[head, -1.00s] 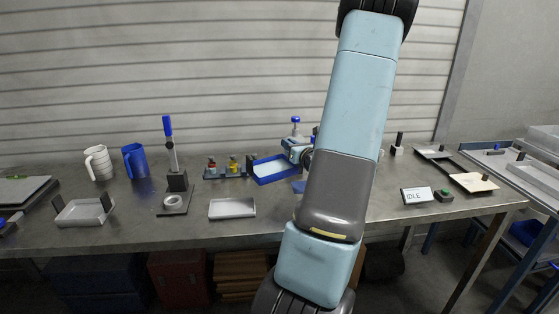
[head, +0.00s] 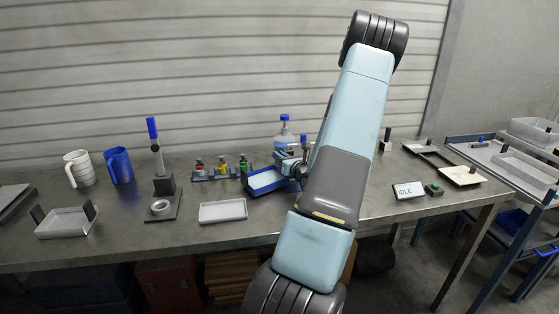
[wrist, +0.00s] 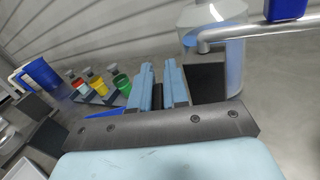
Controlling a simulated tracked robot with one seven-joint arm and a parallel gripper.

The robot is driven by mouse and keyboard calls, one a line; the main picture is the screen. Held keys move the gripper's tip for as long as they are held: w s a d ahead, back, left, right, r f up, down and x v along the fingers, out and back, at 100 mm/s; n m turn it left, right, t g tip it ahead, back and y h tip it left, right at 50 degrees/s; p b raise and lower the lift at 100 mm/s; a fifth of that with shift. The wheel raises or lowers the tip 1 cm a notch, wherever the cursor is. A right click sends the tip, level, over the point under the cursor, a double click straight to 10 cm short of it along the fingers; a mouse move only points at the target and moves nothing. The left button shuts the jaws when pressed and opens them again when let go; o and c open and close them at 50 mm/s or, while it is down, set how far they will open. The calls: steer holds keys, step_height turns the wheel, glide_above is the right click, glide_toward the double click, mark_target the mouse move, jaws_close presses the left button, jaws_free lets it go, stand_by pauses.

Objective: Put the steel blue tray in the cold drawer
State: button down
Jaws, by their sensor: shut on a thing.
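The steel blue tray (head: 254,190) has a blue rim and a pale inside, and is at mid-table in the head view. My gripper (head: 290,162) is at its right end, shut on the tray; the exact contact is hard to make out. In the wrist view my light blue fingers (wrist: 162,85) are close together. A bit of blue, probably the tray (wrist: 105,113), shows below left of them, mostly hidden by the gripper body. I cannot tell whether the tray touches the table. I cannot make out the cold drawer.
A rack with coloured vials (head: 215,175) stands just left of the tray, and a bottle (head: 284,138) behind it. A pale shallow dish (head: 222,211) lies front left. A stand (head: 161,185), mugs and an IDLE sign (head: 408,190) are also on the table.

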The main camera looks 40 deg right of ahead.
steer(key=shift+w+a+f, duration=0.15)
steer(key=shift+f, duration=0.45)
steer(key=c, duration=1.4)
jaws_free()
